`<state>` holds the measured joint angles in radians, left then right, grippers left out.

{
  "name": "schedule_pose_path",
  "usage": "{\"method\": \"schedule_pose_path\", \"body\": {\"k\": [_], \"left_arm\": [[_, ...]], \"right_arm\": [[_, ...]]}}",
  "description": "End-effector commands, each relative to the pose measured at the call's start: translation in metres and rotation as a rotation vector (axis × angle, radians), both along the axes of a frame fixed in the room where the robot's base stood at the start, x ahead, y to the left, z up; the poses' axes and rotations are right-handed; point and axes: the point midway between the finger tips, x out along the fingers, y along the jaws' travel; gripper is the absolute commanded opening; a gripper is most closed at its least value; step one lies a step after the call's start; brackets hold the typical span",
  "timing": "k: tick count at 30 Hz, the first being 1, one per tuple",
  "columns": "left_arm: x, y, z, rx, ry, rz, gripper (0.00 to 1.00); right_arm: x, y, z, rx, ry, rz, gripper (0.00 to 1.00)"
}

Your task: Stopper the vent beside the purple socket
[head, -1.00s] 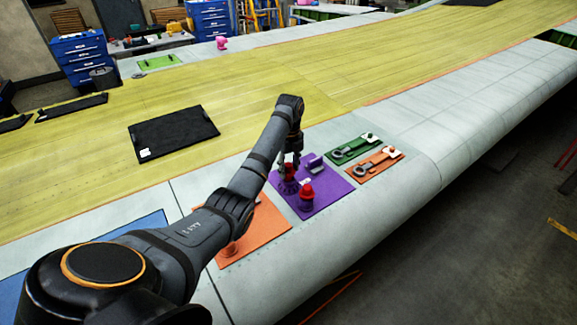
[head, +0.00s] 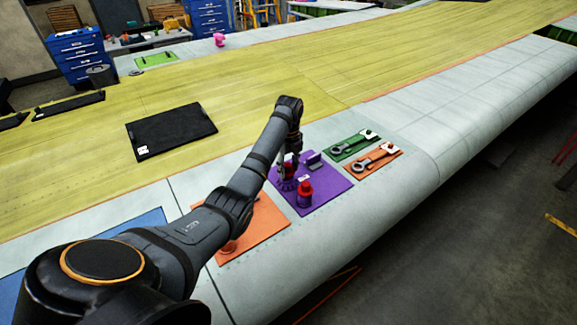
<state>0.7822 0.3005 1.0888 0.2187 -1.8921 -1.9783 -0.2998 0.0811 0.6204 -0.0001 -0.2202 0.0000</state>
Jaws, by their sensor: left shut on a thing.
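A purple board (head: 329,185) lies on the pale wing edge, carrying purple fittings. A purple socket-like base (head: 287,184) stands at its left, right under my left gripper (head: 288,174). A red piece with a purple lower part (head: 305,191) stands upright just right of and in front of the gripper. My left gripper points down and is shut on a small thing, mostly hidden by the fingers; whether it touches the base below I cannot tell. The vent opening cannot be made out. My right gripper is not in view.
A purple block (head: 315,162) stands at the board's back. Green (head: 353,146) and orange (head: 372,161) boards with wrenches lie to the right. Another orange board (head: 262,226) lies partly under my left arm. A black panel (head: 171,130) lies on the yellow wing skin.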

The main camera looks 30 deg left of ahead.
Motion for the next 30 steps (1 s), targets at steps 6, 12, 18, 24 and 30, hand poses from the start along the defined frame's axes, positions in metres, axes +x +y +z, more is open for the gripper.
{"method": "schedule_pose_path", "body": {"k": [6, 12, 18, 24, 30], "left_arm": [[0.000, 0.000, -0.005, 0.000, 0.001, 0.000, 0.14], [0.000, 0.000, -0.009, 0.000, 0.000, 0.000, 0.14], [0.000, 0.000, -0.013, 0.000, 0.000, 0.000, 0.14], [0.000, 0.000, -0.014, 0.000, 0.000, 0.000, 0.14], [0.000, 0.000, -0.014, 0.000, 0.000, 0.000, 0.64]], "right_arm": [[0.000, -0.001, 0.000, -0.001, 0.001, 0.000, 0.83], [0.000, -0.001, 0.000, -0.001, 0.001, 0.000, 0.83], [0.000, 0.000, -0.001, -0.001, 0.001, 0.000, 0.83], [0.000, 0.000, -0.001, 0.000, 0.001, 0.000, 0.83], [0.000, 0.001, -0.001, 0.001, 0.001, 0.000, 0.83]]}}
